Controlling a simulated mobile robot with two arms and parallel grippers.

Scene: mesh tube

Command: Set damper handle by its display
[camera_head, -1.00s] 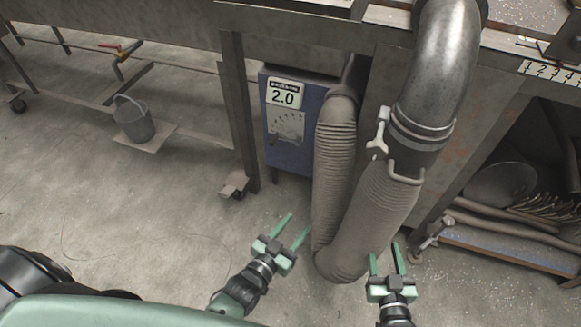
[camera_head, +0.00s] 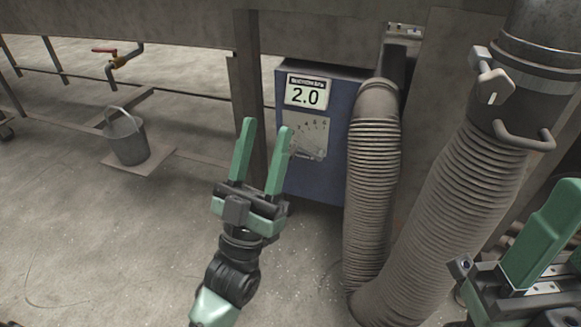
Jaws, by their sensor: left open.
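The display (camera_head: 307,95) on the blue box (camera_head: 320,183) reads 2.0, with a small dial scale (camera_head: 306,137) below it. A pale damper handle (camera_head: 490,84) sits on the side of the metal duct (camera_head: 548,62) at the upper right. A bent grey bar (camera_head: 524,138) sticks out below it. My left gripper (camera_head: 266,125) is open and empty, its fingers pointing up in front of the box's left side. It is well left of the handle. My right gripper (camera_head: 540,235) is at the lower right, below the handle and apart from it, partly cut off by the frame edge.
A ribbed grey hose (camera_head: 440,220) bends down between the box and the duct, between my two grippers. A grey bucket (camera_head: 125,138) stands on a board at the left. A red-handled tap (camera_head: 107,53) is behind it.

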